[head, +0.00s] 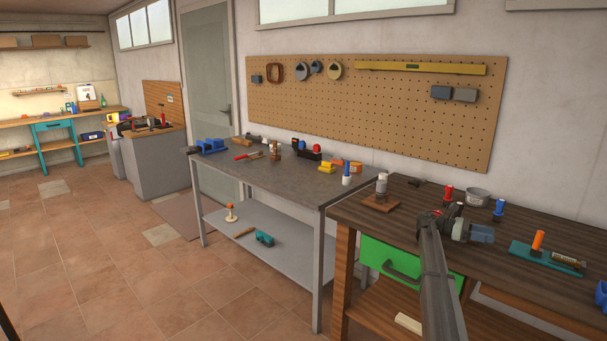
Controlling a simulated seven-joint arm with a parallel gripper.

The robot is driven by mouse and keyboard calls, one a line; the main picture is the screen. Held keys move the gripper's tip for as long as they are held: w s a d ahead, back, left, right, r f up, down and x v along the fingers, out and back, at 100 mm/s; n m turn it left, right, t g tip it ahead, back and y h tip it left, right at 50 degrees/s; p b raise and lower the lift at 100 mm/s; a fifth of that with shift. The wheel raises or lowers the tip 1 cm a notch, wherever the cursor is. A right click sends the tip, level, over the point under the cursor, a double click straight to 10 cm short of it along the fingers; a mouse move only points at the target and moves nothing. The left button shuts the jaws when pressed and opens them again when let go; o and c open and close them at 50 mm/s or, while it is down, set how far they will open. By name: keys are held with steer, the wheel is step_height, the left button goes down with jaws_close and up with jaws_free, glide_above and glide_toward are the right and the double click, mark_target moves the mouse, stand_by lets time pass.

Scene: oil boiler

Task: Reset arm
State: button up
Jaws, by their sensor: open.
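My arm rises from the bottom of the head view, in front of the wooden workbench (395,225). My gripper (484,233) is at its upper end, over the bench top in this view, pointing right. It is open, and I see nothing held between its fingers. The fingers are small here, and I cannot tell their height above the bench. The arm hides part of the green drawer (385,262) with its dark handle.
Near the gripper are a grey pot (477,197), a blue-capped bottle (499,209) and a teal tray (530,256) with an orange cylinder (538,239). A grey metal table (225,172) with tools stands left. A pegboard (400,115) hangs behind. Open tiled floor lies left.

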steer(key=shift+h, duration=0.3)
steer(key=s+a, duration=0.6)
steer(key=a, duration=0.1)
steer(key=shift+s+a+f, duration=0.1)
steer(key=shift+s+f, duration=0.05)
steer(key=shift+f, duration=0.2)
steer(key=s+a+f+t+y, duration=0.2)
steer(key=s+a+f, duration=0.5)
steer(key=f, duration=0.7)
steer(key=s+a+f+m+t+y, duration=0.1)
steer(key=s+a+f+y, duration=0.2)
steer(key=s+a+f, duration=0.8)
steer(key=s+a+f+t+y, duration=0.15)
steer(key=s+f, duration=0.45)
steer(key=f, duration=1)
steer(key=s+a+f+m+y, duration=0.3)
steer(key=s+a, duration=0.4)
steer(key=s, duration=0.3)
steer(key=s+a+f+m+y, duration=0.3)
steer(key=s+a+f, duration=0.3)
steer(key=s, duration=0.4)
steer(key=s+a+f+m+g+y, duration=0.1)
steer(key=s+a+f+m+y, duration=0.2)
steer(key=s+a, duration=0.4)
steer(key=s+f+m, duration=0.1)
steer(key=s+m, duration=0.1)
steer(key=s, duration=0.2)
steer(key=shift+a+f+y, duration=0.25)
steer(key=shift+a+y, duration=0.1)
